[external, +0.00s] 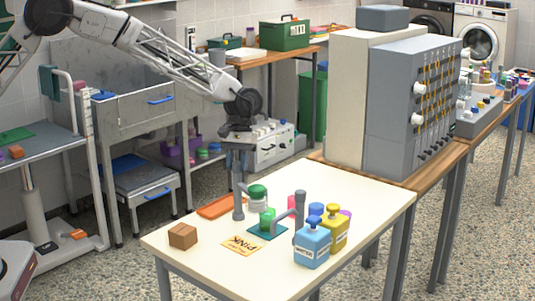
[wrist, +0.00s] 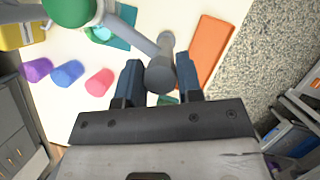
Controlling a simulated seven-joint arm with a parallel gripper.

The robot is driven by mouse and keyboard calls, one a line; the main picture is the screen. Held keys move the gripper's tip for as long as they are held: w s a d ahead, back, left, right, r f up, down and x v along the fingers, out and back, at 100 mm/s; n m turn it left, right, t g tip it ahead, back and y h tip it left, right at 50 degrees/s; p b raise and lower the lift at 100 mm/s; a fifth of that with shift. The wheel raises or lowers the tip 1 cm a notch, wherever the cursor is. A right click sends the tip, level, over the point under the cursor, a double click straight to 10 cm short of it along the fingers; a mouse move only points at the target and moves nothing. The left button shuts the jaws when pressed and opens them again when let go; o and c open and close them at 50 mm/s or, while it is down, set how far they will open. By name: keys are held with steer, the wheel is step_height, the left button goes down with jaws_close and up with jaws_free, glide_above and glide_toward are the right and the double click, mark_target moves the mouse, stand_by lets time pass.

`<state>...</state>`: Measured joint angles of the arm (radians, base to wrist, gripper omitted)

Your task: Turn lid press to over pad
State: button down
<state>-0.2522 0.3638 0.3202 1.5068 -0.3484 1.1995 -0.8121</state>
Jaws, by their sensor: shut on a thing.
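The lid press shows as a grey upright post (external: 238,208) with a green-topped head (external: 257,191) to its right. In the wrist view a grey arm runs from the post (wrist: 160,76) to the green head (wrist: 70,9) at the top left. My gripper (external: 238,178) is shut on the post from above, with one finger on each side of it. The teal pad (external: 279,232) lies flat on the table, with a green jar (external: 267,219) on it. The head appears beside the jar; whether it overhangs the pad I cannot tell.
A second grey post (external: 299,222) with a side arm stands right of the jar. Pink, blue and purple cylinders (wrist: 67,74) stand nearby.

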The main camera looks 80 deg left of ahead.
steer(key=shift+n+t, duration=0.7)
steer(key=shift+n, duration=1.2)
steer(key=c, duration=0.8)
jaws_free()
steer(key=shift+r, duration=0.1)
steer(key=shift+v, duration=3.85)
steer(key=shift+s, duration=0.1)
